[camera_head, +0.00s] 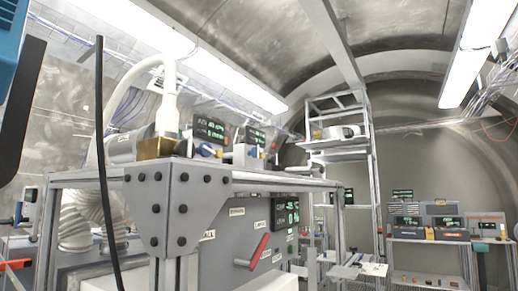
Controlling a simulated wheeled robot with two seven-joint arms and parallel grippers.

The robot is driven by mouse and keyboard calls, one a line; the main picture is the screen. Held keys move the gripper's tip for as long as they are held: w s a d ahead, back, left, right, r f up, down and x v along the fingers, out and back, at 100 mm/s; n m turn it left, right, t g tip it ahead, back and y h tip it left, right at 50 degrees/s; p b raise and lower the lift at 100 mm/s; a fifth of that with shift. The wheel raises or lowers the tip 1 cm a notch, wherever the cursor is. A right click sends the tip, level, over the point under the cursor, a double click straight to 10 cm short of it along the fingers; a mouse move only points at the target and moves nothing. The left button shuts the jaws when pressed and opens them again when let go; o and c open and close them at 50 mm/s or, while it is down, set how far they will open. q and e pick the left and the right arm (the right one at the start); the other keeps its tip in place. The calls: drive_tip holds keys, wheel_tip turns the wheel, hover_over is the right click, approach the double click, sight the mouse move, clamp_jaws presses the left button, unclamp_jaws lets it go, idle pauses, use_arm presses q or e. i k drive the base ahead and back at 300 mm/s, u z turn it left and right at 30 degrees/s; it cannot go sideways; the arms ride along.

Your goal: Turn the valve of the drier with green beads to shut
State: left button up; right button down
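No drier with green beads can be made out in the head view. A red lever handle (260,250) is on a grey labelled panel (222,262) under the frame top, tilted up to the right. A small blue handle (18,218) and an orange-red handle (16,264) show at the left edge. Whether any of these belongs to the drier, I cannot tell. Neither of my grippers can be identified. A teal and black part (18,95), cut off at the upper left, is very close to the camera; I cannot tell what it is.
A steel frame with a bolted corner plate (178,208) stands close in front. A thin black rod or cable (104,165) runs vertically at left. A white ribbed hose (76,222) is behind it. A tall rack (340,130) and an instrument bench (435,240) stand farther back right.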

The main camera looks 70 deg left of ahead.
sight(205, 150)
drive_tip(key=z, duration=0.05)
drive_tip(key=i, duration=3)
drive_tip(key=u, duration=3.55)
